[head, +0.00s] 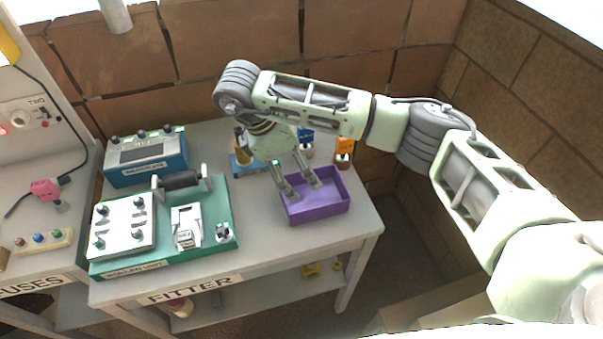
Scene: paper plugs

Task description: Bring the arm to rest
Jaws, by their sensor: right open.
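My right arm reaches in from the right over the grey workbench labelled FITTER (270,258). My right gripper (301,190) hangs fingers down at the purple tray (318,213). Its two fingers are apart, over the tray's left and middle part, with nothing seen between them. Whether the fingertips touch the tray cannot be told. My left gripper is not in view.
A green-based unit (226,232) with a white panel and black handle stands on the bench's left. Behind it is a teal box (146,161). Blue and orange holders (345,146) stand behind the tray. Brick walls close the back and right.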

